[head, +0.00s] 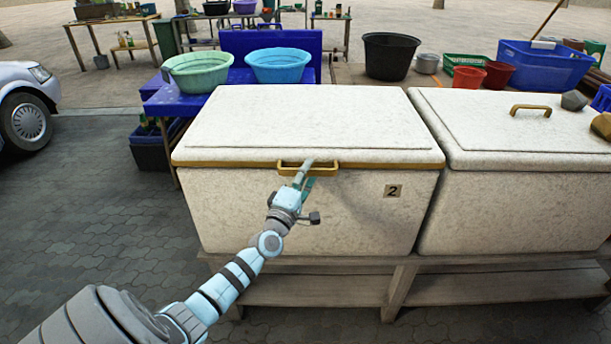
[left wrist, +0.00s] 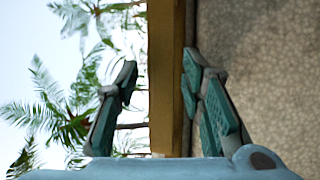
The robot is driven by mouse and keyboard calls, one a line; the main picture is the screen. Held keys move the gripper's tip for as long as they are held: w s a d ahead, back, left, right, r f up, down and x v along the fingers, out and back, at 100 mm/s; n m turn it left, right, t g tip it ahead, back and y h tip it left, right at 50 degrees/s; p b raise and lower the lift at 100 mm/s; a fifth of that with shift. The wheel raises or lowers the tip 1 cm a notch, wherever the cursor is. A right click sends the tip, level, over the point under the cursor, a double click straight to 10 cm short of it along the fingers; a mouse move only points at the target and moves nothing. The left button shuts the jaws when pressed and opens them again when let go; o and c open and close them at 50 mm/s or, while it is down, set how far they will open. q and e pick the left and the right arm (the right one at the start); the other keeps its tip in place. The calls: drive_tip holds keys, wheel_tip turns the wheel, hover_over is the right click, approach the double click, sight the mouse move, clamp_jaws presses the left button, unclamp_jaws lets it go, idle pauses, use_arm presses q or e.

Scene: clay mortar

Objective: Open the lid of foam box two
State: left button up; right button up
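Foam box two (head: 370,215) is a large speckled off-white box with a "2" label (head: 392,190) on its front. Its lid (head: 310,120) lies flat and shut on top, with a brown-gold front edge and a handle (head: 328,173). My left gripper (head: 306,170) is at this handle. In the left wrist view the fingers of my left gripper (left wrist: 160,66) stand apart on either side of a brown-gold bar (left wrist: 166,90). The left finger is clear of the bar; the right one is close beside it, contact unclear. My right gripper is not in view.
A second foam box (head: 520,205) with a closed lid stands close on the right, with stones on it. Both rest on a wooden stand (head: 400,285). Green (head: 197,70) and turquoise (head: 278,65) basins and a black tub (head: 388,55) stand behind. Paving lies open at left.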

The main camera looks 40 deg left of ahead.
use_arm(q)
drive_tip(key=shift+w, duration=0.3)
drive_tip(key=shift+s, duration=0.1)
clamp_jaws()
